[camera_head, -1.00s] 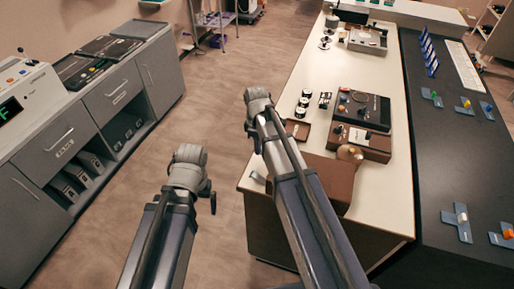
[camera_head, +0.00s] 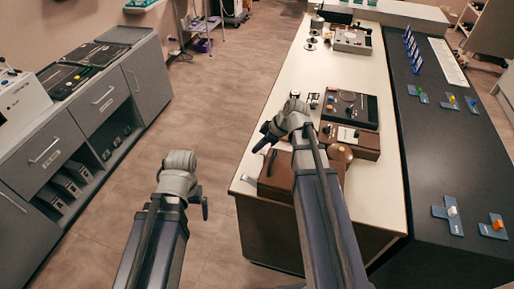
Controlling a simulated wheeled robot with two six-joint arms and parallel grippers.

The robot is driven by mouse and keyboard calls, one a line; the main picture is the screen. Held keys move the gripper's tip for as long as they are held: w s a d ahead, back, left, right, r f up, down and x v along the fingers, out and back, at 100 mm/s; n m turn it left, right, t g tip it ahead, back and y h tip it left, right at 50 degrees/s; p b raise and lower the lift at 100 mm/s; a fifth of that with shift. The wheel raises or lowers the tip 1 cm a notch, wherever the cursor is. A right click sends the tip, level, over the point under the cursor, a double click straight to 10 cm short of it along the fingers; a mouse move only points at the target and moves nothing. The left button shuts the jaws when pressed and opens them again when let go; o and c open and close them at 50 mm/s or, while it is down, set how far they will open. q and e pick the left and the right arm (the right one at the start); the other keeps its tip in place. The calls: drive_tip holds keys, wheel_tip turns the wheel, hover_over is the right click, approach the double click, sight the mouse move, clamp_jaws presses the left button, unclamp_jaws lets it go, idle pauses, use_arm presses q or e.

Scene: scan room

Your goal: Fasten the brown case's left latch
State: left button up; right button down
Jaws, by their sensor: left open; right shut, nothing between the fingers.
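A brown case (camera_head: 275,184) lies at the near end of the white-topped counter. My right gripper (camera_head: 266,138) is shut and empty, above the counter's left edge and beyond the case in the picture. My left gripper (camera_head: 204,203) is open and empty, over the floor left of the counter.
Behind the case stands a brown box (camera_head: 365,147) with a round tan knob (camera_head: 341,153) and a black-topped device (camera_head: 352,104). A dark table (camera_head: 440,165) with blue pieces adjoins on the right. Grey cabinets (camera_head: 60,150) line the left, with clear floor between.

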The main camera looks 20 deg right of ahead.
use_arm(q)
drive_tip(key=shift+r+p, duration=0.75)
drive_tip(key=shift+r, duration=0.1)
use_arm(e)
drive_tip(key=shift+r, duration=0.75)
use_arm(q)
drive_tip(key=shift+r, duration=0.1)
use_arm(e)
drive_tip(key=shift+r, duration=0.15)
